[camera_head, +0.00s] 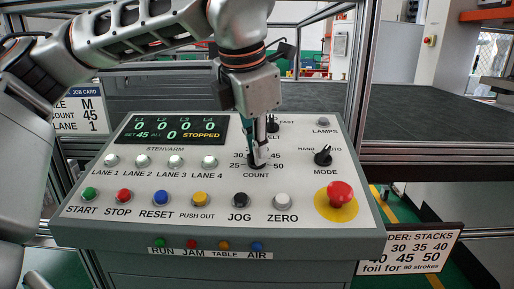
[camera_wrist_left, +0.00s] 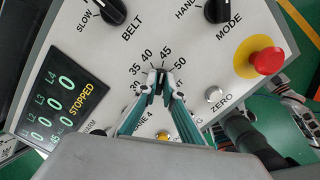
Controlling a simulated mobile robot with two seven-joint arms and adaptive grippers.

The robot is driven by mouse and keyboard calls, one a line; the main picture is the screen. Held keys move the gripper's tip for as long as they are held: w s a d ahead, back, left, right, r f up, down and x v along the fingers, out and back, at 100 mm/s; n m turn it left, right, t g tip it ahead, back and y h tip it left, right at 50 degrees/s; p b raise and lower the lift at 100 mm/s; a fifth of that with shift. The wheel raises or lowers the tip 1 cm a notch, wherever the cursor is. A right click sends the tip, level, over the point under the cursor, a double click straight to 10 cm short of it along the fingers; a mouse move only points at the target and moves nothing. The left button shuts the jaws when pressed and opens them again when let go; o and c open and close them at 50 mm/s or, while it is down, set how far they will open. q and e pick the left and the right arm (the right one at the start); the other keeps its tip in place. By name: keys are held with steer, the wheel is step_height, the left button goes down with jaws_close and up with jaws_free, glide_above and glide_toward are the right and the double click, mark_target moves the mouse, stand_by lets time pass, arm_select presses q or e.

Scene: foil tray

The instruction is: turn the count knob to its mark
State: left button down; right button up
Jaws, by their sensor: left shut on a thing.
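The black count knob (camera_head: 252,160) sits on the sloped panel above the word COUNT, inside a ring of numbers from 25 to 50. My left gripper (camera_head: 259,156) reaches down from above and is shut on the knob, hiding most of it. In the left wrist view the fingertips (camera_wrist_left: 156,77) close around the knob (camera_wrist_left: 153,87), near the numbers 40 and 45. The knob's pointer is too covered to read exactly. The display (camera_head: 172,129) reads SET 45 and STOPPED. The job card (camera_head: 77,108) says count 45, lane 1. My right gripper is not in view.
The belt knob (camera_head: 272,125) stands just behind the count knob, and the mode knob (camera_head: 323,156) to its right. A red mushroom button (camera_head: 340,194) sits at the panel's right. Several coloured push buttons line the front, with the white ZERO button (camera_head: 282,201) near the gripper.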

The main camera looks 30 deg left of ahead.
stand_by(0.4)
arm_select(q)
steer(key=c, duration=2.2)
jaws_free()
steer(key=shift+o, duration=0.2)
steer(key=shift+r, duration=0.15)
steer(key=v, duration=1.1)
steer(key=shift+r, duration=0.4)
steer(key=shift+s, duration=0.15)
